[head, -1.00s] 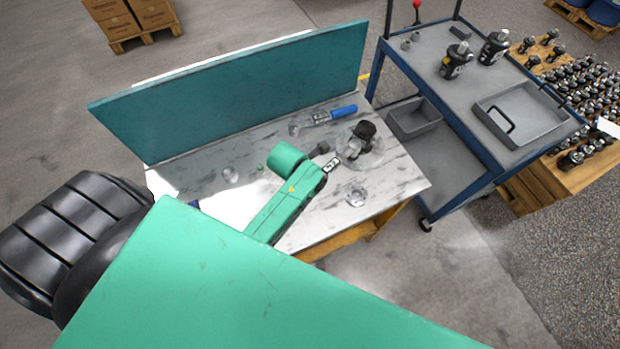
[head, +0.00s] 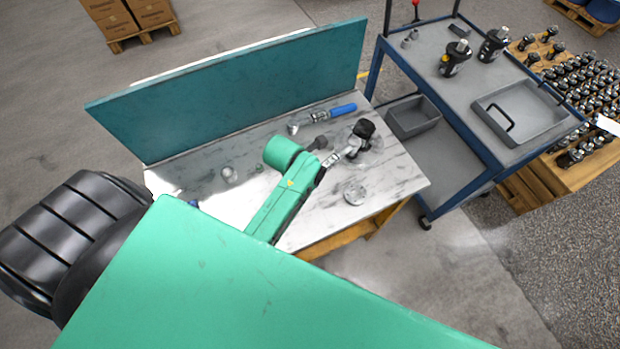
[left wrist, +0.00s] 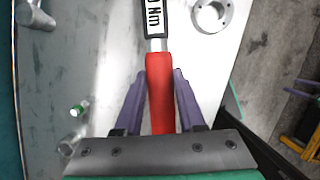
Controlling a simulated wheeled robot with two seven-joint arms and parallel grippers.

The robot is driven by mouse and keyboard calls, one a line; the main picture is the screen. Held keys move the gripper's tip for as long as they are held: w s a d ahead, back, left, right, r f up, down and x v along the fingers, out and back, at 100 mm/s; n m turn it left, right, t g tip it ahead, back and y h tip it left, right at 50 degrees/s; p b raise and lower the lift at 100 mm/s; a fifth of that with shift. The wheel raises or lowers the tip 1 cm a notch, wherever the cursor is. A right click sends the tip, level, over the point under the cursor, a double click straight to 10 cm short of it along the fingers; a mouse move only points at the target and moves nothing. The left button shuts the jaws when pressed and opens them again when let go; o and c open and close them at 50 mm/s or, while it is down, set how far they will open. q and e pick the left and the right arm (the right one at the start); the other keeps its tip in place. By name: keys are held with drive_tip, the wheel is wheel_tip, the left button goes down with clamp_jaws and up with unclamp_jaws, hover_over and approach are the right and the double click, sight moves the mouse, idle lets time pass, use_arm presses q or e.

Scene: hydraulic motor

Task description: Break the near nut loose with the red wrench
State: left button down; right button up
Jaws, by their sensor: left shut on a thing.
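The red wrench (left wrist: 160,90) has a red grip and a grey body with an "Nm" label in the left wrist view. My left gripper (left wrist: 160,76) is shut on the red grip, one purple finger on each side. In the head view the grey part of the wrench (head: 343,154) reaches from the end of my left arm toward the black and grey motor (head: 364,129) on the marble-topped table. The wrench's far end is at the motor's base, but I cannot tell if it sits on a nut. The near nut is too small to make out.
A blue-handled wrench (head: 334,112) lies behind the motor. A metal ring (head: 354,194) lies on the table in front. A teal panel (head: 230,90) walls the table's back. A blue cart (head: 470,120) stands to the right. The table's front right corner is clear.

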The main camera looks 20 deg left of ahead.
use_arm(q)
drive_tip(key=shift+w+a+r, duration=0.1)
drive_tip(key=shift+r, duration=0.2)
drive_tip(key=shift+r, duration=2)
drive_tip(key=shift+w, duration=0.1)
